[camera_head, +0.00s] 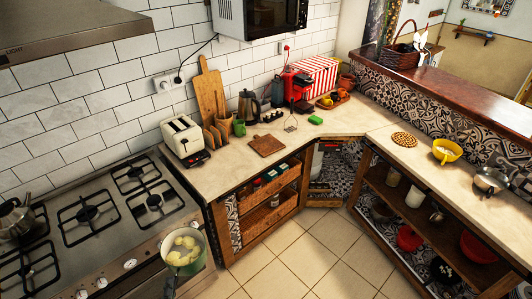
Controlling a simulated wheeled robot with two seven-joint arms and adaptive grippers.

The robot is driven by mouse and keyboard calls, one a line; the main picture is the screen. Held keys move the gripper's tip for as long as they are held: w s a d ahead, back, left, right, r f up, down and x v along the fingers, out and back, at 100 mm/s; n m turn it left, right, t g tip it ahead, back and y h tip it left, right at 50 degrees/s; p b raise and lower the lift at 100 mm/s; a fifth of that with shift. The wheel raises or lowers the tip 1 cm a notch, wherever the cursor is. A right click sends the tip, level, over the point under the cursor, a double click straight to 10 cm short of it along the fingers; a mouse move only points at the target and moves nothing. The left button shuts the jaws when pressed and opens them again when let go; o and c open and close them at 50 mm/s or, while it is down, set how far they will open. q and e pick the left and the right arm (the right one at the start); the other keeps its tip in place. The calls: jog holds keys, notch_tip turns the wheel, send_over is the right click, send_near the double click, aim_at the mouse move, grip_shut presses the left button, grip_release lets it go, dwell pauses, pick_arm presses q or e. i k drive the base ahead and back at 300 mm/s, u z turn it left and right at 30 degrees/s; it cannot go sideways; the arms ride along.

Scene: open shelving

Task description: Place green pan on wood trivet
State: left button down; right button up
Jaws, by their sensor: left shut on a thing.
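The green pan (197,259) is at the lower left, over the front edge of the stove, roughly level, with pale yellow lumps inside. Its handle points down toward the bottom edge of the picture. My left gripper (171,286) is shut on the handle; little of it shows. Whether the pan touches the stove edge I cannot tell. The wood trivet (404,139), a round brown patterned disc, lies flat and bare on the right-hand counter, far from the pan. My right gripper is not clearly in view.
A yellow bowl (447,150) and a metal pan (488,181) stand right of the trivet. A toaster (184,140), a cutting board (266,145) and a kettle (249,106) are on the back counter. Open shelves sit below. Tiled floor (300,250) is clear between the counters.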

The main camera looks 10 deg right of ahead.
aim_at(264, 151)
jog(key=z, duration=0.6)
jog(key=i, duration=0.35)
jog(key=z, duration=0.8)
jog(key=i, duration=1.55)
jog(key=u, duration=0.8)
